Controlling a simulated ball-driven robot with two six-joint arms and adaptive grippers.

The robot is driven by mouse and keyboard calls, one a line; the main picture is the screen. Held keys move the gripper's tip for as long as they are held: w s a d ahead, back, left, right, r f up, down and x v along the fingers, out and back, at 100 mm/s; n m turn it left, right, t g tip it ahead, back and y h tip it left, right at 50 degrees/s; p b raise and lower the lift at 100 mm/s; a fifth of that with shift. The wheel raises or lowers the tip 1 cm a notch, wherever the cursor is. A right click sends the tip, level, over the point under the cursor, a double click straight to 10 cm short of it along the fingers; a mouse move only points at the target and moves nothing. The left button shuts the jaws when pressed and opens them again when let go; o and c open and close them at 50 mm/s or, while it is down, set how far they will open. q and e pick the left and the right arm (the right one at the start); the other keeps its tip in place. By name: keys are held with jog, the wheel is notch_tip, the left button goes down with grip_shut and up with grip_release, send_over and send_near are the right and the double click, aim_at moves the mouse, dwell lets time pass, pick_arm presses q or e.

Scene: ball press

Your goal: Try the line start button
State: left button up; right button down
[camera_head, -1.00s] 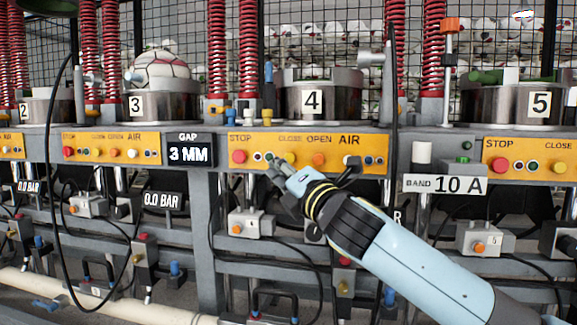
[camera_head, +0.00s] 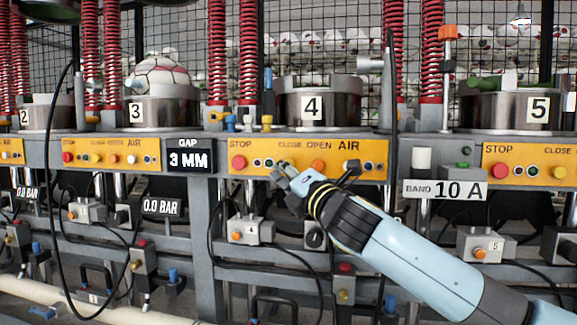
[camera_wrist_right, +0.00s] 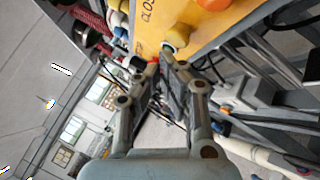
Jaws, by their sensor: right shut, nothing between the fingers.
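No button in view carries a readable "line start" label. The station 4 panel (camera_head: 372,147) is orange, with a red STOP button (camera_head: 239,162), small indicators or buttons (camera_head: 263,163) and an orange OPEN button (camera_head: 317,167). A green button (camera_head: 462,165) sits on a grey box above the BAND 10 A sign. My right gripper (camera_head: 279,172) is shut and empty, in front of the panel below the CLOSE label, partly covering the yellow button there. In the right wrist view its fingertips (camera_wrist_right: 168,55) are close to a yellow button (camera_wrist_right: 181,37); contact cannot be told. My left gripper is out of view.
Station 3's panel (camera_head: 150,143) and GAP 3 MM sign (camera_head: 188,159) are on the left, station 5's panel (camera_head: 525,174) on the right. A black cable (camera_head: 393,110) hangs right of station 4. Hoses and valve boxes (camera_head: 250,230) fill the space below.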

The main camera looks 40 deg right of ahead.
dwell(0.8)
jog(key=shift+w+d, duration=0.3)
jog(key=shift+w+d, duration=0.3)
jog(key=shift+d, duration=0.05)
dwell(0.9)
jog(key=shift+s+a+p, duration=0.4)
jog(key=shift+s+a, duration=0.2)
jog(key=shift+a, duration=0.05)
